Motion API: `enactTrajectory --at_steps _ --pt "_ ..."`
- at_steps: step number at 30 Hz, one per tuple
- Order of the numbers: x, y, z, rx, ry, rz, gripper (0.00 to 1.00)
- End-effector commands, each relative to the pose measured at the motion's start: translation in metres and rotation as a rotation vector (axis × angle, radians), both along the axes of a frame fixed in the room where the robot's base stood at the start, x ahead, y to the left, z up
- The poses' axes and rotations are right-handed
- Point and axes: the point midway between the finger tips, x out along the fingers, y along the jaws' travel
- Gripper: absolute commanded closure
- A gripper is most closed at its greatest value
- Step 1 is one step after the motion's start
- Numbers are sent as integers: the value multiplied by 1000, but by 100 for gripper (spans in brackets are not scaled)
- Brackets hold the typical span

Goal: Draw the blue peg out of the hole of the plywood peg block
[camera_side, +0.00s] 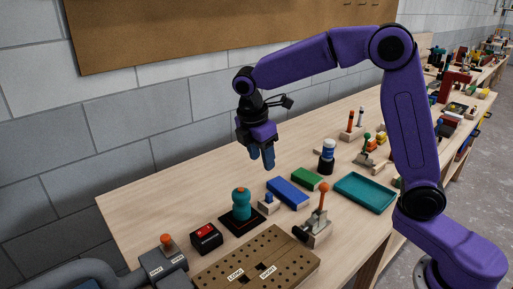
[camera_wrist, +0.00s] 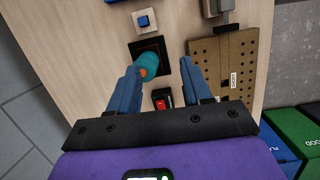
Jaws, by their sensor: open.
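The plywood peg block (camera_side: 269,207) is a small pale block on the bench, near the middle of the side view. The blue peg (camera_side: 268,197) stands in it with its top showing; its lower part is hidden in the block. In the wrist view the block (camera_wrist: 137,29) and peg (camera_wrist: 143,20) are at the top, beyond my fingertips. My gripper (camera_side: 262,162) is open, empty and pointing down, raised above the bench and apart from the peg. Its two blue fingers (camera_wrist: 160,66) are spread in the wrist view.
A teal knob on a dark base (camera_side: 240,207) stands beside the block. A blue slab (camera_side: 288,193), a lever with an orange ball (camera_side: 318,217), a red switch (camera_side: 206,236) and a perforated board (camera_side: 280,267) are close by. Bare bench lies left of the knob.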

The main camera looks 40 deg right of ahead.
Motion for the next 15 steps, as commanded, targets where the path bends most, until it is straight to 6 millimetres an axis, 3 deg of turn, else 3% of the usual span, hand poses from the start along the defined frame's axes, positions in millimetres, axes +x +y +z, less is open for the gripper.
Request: enactTrajectory --at_steps 6,15 --pt "33 -14 -3 -36 31 40 51" --pt "39 -23 -17 -45 42 50 51"
